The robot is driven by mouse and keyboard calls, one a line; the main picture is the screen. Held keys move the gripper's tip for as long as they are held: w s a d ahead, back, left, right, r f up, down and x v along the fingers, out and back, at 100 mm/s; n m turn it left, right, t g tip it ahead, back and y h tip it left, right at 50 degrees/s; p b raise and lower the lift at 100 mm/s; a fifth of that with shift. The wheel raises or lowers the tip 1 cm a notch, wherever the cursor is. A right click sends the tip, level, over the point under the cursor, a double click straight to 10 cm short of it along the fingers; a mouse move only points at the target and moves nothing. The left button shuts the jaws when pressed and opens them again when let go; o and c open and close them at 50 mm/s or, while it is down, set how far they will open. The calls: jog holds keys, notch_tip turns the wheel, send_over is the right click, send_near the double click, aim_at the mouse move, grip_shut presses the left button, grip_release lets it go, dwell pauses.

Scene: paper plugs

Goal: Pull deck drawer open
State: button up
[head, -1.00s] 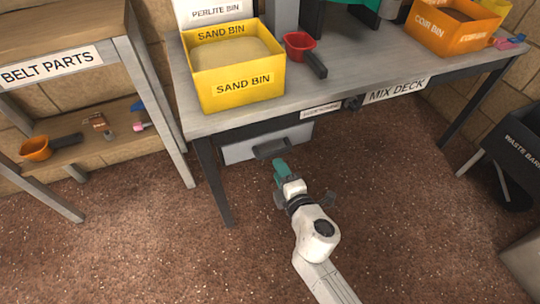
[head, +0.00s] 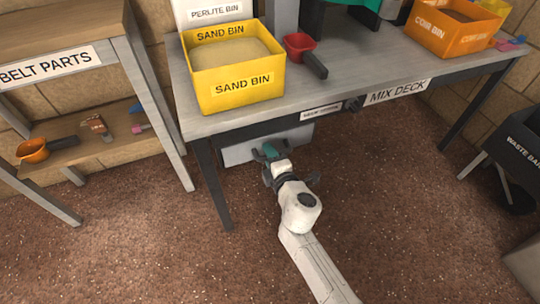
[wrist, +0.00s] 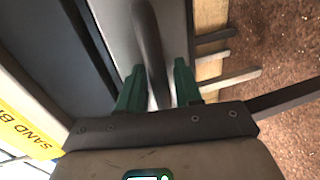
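The deck drawer (head: 238,153) is a grey-fronted box hanging under the left part of the mix deck. Its dark bar handle (wrist: 150,45) runs between my fingers in the wrist view. My gripper (head: 268,152) is at the drawer front in the head view and hides most of the handle there. In the wrist view, the two green fingers of my gripper (wrist: 158,88) stand apart, one on each side of the handle, with small gaps showing. I cannot tell how far out the drawer stands.
The mix deck table (head: 350,75) carries a yellow sand bin (head: 235,88) and a red scoop (head: 300,46). A table leg (head: 213,185) stands left of the drawer. A belt parts shelf (head: 85,165) is further left. The brown floor in front is clear.

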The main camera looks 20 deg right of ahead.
grip_shut()
dwell(0.3)
